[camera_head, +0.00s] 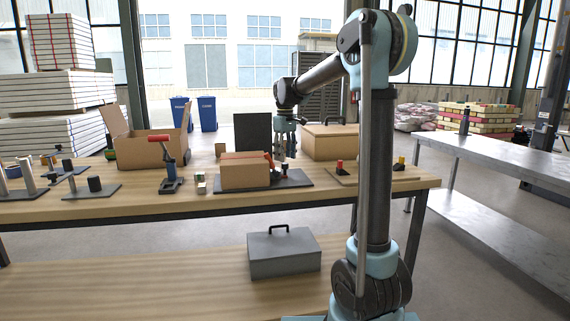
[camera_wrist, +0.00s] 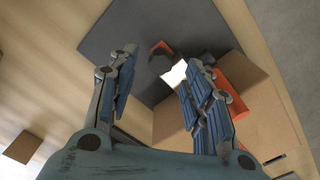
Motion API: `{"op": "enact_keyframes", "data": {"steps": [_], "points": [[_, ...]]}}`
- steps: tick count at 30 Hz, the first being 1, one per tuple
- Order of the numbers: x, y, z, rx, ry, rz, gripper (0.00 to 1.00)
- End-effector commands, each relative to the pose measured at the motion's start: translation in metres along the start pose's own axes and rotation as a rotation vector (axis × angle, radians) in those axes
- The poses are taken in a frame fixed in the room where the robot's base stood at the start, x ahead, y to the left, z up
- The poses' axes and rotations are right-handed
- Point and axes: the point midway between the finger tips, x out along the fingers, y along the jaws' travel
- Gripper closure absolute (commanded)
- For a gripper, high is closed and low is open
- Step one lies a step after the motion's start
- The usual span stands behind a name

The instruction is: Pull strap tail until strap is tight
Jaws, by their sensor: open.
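A small cardboard box (camera_head: 245,176) sits on a dark grey plate (camera_head: 296,180) on the wooden workbench. A red-orange strap (camera_head: 240,154) shows along its top; in the wrist view it is the orange band (camera_wrist: 231,76) on the box (camera_wrist: 262,105). A dark and red piece (camera_wrist: 160,49) and a pale patch (camera_wrist: 176,73) show between the fingers in the wrist view; I cannot tell which is the strap tail. My gripper (camera_head: 286,155) points down just right of the box, fingers apart. Nothing shows gripped. The right finger hides part of the strap.
A red-handled tool (camera_head: 171,168) stands left of the box. An open carton (camera_head: 146,152) and a closed carton (camera_head: 330,143) stand behind. A board with red and yellow pieces (camera_head: 372,178) lies to the right. A grey toolbox (camera_head: 284,255) is on the lower shelf.

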Motion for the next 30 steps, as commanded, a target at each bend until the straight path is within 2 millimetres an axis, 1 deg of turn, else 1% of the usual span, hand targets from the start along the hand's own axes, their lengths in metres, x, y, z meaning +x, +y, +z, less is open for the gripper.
{"op": "enact_keyframes", "data": {"steps": [1,3,7,12,19,20,21,23,24,25,26,30], "points": [[0.008,0.000,0.000,0.000,0.000,0.000,0.55],[0.016,0.000,0.000,0.000,0.000,0.000,0.55],[0.028,0.000,0.000,0.000,0.000,0.000,0.55],[0.033,0.000,0.000,0.000,0.000,0.000,0.55],[0.034,0.000,0.000,0.000,0.000,0.000,0.55],[0.033,0.000,0.000,0.000,0.000,0.000,0.59],[0.033,0.000,0.000,0.000,0.000,0.000,0.68],[0.033,0.000,0.000,0.000,0.000,0.000,0.82],[0.033,0.000,0.000,0.000,0.000,0.000,0.91],[0.033,0.000,0.000,0.000,0.000,0.000,0.98],[0.033,0.000,0.000,0.000,0.000,0.000,1.00],[0.033,0.000,0.000,-0.001,0.000,0.000,1.00]]}}
